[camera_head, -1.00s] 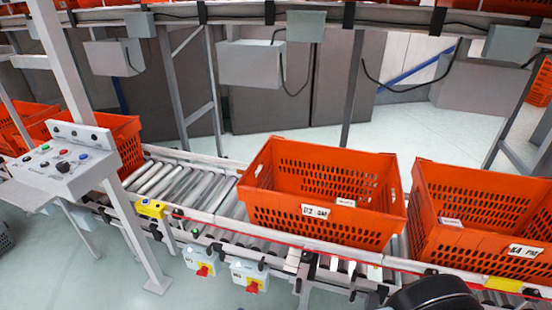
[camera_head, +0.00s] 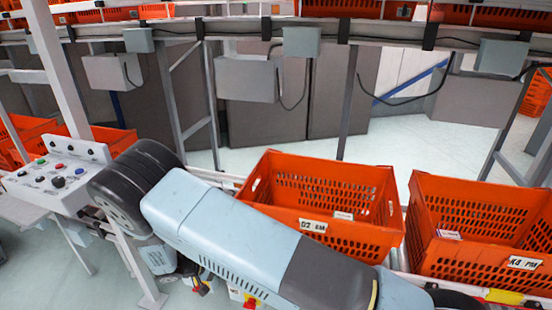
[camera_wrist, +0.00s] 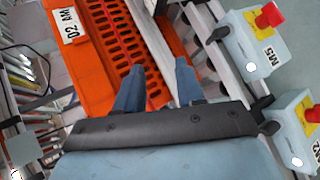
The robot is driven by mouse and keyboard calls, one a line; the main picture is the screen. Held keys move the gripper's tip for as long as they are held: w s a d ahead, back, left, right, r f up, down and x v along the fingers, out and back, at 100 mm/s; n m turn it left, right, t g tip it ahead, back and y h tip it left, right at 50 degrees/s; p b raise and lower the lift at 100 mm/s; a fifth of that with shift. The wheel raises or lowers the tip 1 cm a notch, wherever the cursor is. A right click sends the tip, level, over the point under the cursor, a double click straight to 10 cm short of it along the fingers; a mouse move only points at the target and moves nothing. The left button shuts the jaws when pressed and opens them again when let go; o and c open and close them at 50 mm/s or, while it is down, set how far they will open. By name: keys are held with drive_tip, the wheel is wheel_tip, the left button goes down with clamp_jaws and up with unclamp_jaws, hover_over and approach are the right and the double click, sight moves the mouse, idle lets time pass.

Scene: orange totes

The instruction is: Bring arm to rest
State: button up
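My gripper (camera_wrist: 158,88) shows in the wrist view with its two blue-grey fingers spread apart and nothing visible between them. An orange tote (camera_wrist: 85,60) with a white label lies beyond the fingers. In the head view my arm stretches across the front from lower right to the control panel at left; my gripper itself is not clearly seen there. The arm covers the lower left part of the middle orange tote (camera_head: 385,205) and much of the roller conveyor.
A second orange tote (camera_head: 420,250) stands at the right on the conveyor. A control panel (camera_head: 62,178) with coloured buttons stands at the left, close to my arm. Switch boxes with red knobs (camera_wrist: 268,15) sit along the conveyor's front. An upper conveyor (camera_head: 400,33) crosses the back.

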drive_tip(key=w+d+r+m+g+y, duration=0.1)
drive_tip(key=d+r+g+y, duration=0.1)
drive_tip(key=d+r, duration=0.75)
drive_tip(key=w+d+r+m+g+y, duration=0.2)
drive_tip(key=d+r, duration=0.2)
drive_tip(key=r, duration=1)
drive_tip(key=w+d+r+m+g+y, duration=0.1)
drive_tip(key=d+r+y, duration=0.1)
drive_tip(key=d+r, duration=0.7)
drive_tip(key=s+d+r+m+t+y, duration=0.1)
drive_tip(key=s+d+r+y, duration=0.1)
drive_tip(key=s+d+r, duration=0.4)
drive_tip(key=s+d+r+y, duration=0.2)
drive_tip(key=d+r, duration=0.2)
drive_tip(key=r, duration=0.4)
drive_tip(key=s+d+r+t, duration=0.2)
drive_tip(key=s+d, duration=0.1)
drive_tip(key=s, duration=0.3)
drive_tip(key=s+d+r+m+t, duration=0.1)
drive_tip(key=s+d+r, duration=0.2)
drive_tip(key=s, duration=0.4)
drive_tip(key=shift+d+t+y, duration=0.25)
drive_tip(key=shift+t+y, duration=0.15)
drive_tip(key=shift+s, duration=0.1)
